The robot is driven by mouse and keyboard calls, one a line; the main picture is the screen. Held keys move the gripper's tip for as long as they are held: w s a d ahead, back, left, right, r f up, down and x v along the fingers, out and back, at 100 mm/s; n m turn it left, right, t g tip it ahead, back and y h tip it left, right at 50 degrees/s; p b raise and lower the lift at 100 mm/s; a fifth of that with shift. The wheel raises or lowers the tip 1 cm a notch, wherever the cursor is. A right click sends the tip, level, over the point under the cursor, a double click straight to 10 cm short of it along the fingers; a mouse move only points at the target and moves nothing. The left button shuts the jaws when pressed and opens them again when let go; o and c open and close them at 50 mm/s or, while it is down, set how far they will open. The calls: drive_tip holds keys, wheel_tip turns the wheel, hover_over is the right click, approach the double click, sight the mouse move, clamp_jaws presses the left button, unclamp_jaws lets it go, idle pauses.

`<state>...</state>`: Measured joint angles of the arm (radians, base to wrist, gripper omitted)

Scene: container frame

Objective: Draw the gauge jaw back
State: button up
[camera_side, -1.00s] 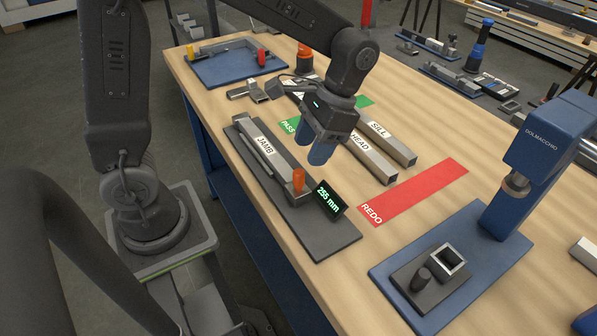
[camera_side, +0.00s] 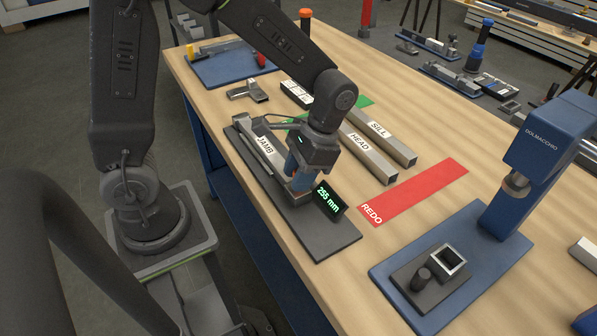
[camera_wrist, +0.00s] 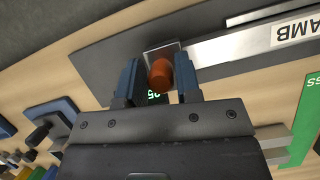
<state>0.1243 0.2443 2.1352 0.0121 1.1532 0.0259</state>
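The gauge (camera_side: 330,238) is a dark plate on the bench with the bar labelled JAMB (camera_side: 258,138) lying along it. Its display (camera_side: 330,201) reads 255 mm in green. In the wrist view the jaw's orange knob (camera_wrist: 161,75) stands on a metal jaw block (camera_wrist: 162,52) at the end of the bar. My gripper (camera_side: 297,180) is down at the jaw. In the wrist view its blue fingers (camera_wrist: 159,80) are open, one on each side of the knob, with small gaps. The knob is mostly hidden in the side view.
A blue DOLMACCHIO press (camera_side: 545,150) stands on the right. The plate's near end is clear.

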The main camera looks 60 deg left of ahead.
clamp_jaws()
drive_tip(key=shift+d, duration=0.1)
drive_tip(key=shift+d, duration=2.4)
drive_tip(key=shift+o, duration=2)
unclamp_jaws()
drive_tip(key=shift+r, duration=0.1)
drive_tip(key=v, duration=1.3)
drive_tip(key=shift+w+r, duration=0.2)
drive_tip(key=shift+r, duration=0.1)
